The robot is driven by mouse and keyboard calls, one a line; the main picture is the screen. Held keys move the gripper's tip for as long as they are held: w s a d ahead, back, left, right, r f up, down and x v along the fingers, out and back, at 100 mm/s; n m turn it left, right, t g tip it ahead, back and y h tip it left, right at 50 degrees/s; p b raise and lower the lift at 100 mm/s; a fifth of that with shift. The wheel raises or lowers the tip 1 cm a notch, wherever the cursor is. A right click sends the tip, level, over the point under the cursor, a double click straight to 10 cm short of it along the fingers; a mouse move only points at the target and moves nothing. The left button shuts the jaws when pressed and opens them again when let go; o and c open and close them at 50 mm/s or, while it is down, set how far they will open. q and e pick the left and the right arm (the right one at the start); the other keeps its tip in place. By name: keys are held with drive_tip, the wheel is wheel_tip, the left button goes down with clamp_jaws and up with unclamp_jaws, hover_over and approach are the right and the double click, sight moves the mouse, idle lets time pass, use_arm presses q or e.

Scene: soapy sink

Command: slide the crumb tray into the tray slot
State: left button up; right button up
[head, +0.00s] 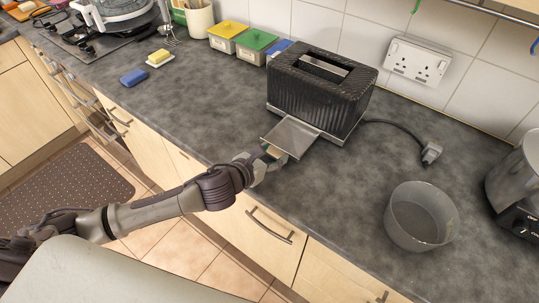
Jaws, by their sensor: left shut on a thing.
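The crumb tray (292,135) is a flat grey metal plate, lying about level at the front of the black ribbed toaster (310,98). Its far edge meets the low front edge of the toaster, where the tray slot is. I cannot tell how far the tray is inside the slot, as the toaster's body hides that end. My left gripper (272,153) is shut on the tray's near end, close to the counter's front edge. My right gripper is not in view.
A plug (431,152) on a black cord lies right of the toaster, below a wall socket (417,61). A grey bowl (420,216) stands at the right. Coloured-lid tubs (255,45) stand behind left.

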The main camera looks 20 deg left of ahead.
use_arm(q)
drive_tip(key=p, duration=0.1)
approach(303, 125)
drive_tip(key=shift+x, duration=2.6)
idle(1.6)
drive_tip(key=o, duration=1.4)
drive_tip(key=shift+c, duration=0.2)
drive_tip(key=v, duration=1.2)
